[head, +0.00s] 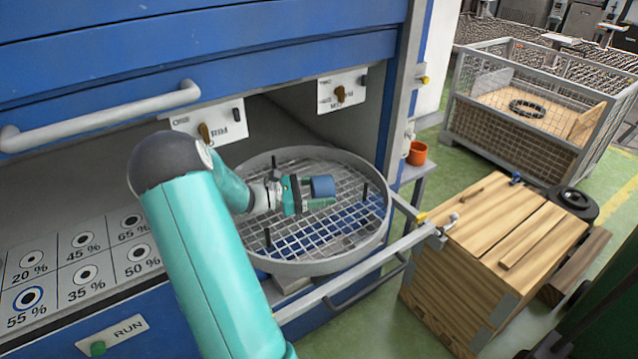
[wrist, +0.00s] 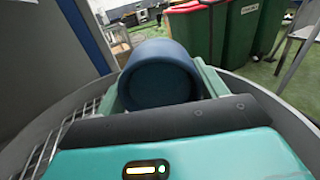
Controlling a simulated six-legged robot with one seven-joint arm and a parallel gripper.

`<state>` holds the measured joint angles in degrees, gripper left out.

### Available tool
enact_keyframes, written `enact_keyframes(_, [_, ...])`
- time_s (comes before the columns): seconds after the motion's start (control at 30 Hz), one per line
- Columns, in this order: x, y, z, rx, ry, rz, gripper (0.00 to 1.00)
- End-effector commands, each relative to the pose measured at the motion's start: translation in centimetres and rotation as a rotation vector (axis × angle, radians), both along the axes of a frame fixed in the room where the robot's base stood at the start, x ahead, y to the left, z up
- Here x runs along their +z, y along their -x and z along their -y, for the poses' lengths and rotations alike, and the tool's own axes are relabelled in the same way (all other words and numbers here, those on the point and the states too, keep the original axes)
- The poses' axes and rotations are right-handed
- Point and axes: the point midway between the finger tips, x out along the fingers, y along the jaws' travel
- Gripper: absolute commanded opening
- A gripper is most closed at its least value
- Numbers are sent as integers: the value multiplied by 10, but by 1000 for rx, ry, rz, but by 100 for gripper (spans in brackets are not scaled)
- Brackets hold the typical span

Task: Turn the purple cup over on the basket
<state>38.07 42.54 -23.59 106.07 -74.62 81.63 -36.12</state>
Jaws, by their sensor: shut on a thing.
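I see no clearly purple cup. A blue cup (head: 322,186) is held sideways over the round grey basket (head: 318,267), which has a wire-mesh floor and several dark upright pegs. My gripper (head: 318,196) is shut on the cup, with its fingers along the cup's sides. In the wrist view the cup (wrist: 160,75) lies between the fingers, one round end facing the camera. Whether that end is the base or the mouth is hard to tell. The basket's grey rim (wrist: 275,108) curves around in the wrist view.
A blue cabinet (head: 215,70) overhangs the basket from behind. An orange cup (head: 417,153) stands on a ledge to the right. A grey rail (head: 345,285) runs in front of the basket. A wooden crate (head: 450,290) and a wire cage (head: 530,140) stand at the right.

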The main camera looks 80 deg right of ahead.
Motion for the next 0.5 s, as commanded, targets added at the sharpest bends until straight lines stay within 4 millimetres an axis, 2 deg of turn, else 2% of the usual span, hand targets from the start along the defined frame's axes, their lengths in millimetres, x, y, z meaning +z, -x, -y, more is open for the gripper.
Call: enact_keyframes(0.5, [-56, -3, -1, 0, -1, 0, 45])
